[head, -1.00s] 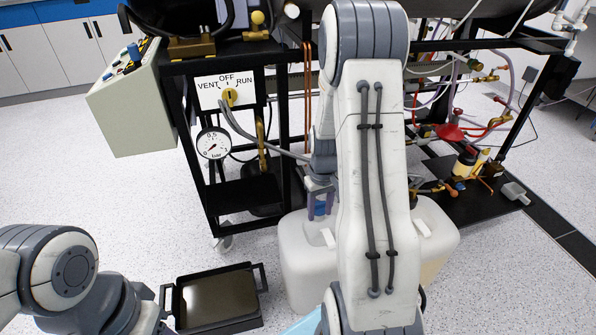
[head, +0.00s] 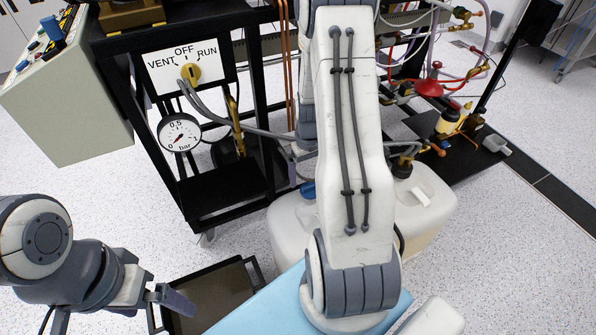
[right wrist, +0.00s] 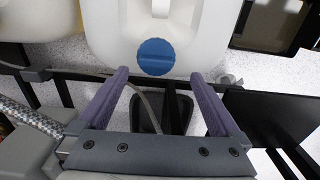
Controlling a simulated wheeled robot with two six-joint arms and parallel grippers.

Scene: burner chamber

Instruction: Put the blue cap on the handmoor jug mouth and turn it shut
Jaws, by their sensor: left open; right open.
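The blue cap (head: 308,190) sits on top of a white jug (head: 284,222), partly behind my right arm in the head view. The right wrist view shows the cap (right wrist: 155,57) from above, on the mouth position of the white jug (right wrist: 105,35); I cannot tell how tightly it sits. My right gripper (right wrist: 159,74) is open and empty, its fingers either side of the cap's line of sight and apart from it. The head view hides this gripper behind my arm. My left gripper (head: 176,299) is open and empty over the black tray. No jug name is readable.
A second, yellowish jug (head: 432,222) with a dark fitting and hose stands at the right. The black rig frame (head: 225,195), gauge (head: 180,133) and valve panel (head: 196,72) stand behind. A black tray (head: 250,268) lies in front.

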